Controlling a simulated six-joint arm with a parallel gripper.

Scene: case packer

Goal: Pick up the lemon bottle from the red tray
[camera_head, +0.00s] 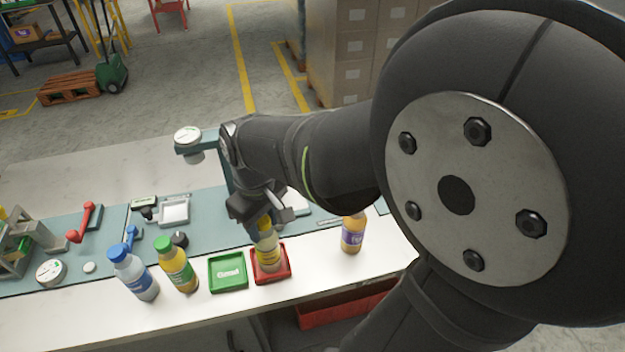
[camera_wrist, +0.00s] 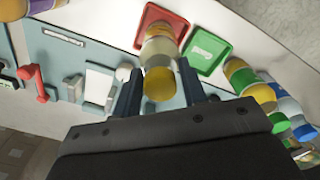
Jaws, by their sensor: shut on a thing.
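The lemon bottle (camera_head: 267,250) is pale yellow with a yellow cap and stands about upright at the red tray (camera_head: 287,275). My gripper (camera_head: 259,210) reaches down from above and is shut on the bottle's upper part. In the wrist view the bottle (camera_wrist: 158,52) sits between the two fingers (camera_wrist: 159,80), its yellow cap toward the camera. The red tray (camera_wrist: 150,12) shows behind its base. I cannot tell whether the base touches the tray. The arm and fingers hide part of the bottle's top in the head view.
A green tray (camera_head: 228,286) lies just left of the red one. A green-capped bottle (camera_head: 177,268) and a blue-capped bottle (camera_head: 135,274) stand further left. An orange bottle with a purple label (camera_head: 352,235) stands to the right. A red-handled clamp (camera_head: 84,223) is far left.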

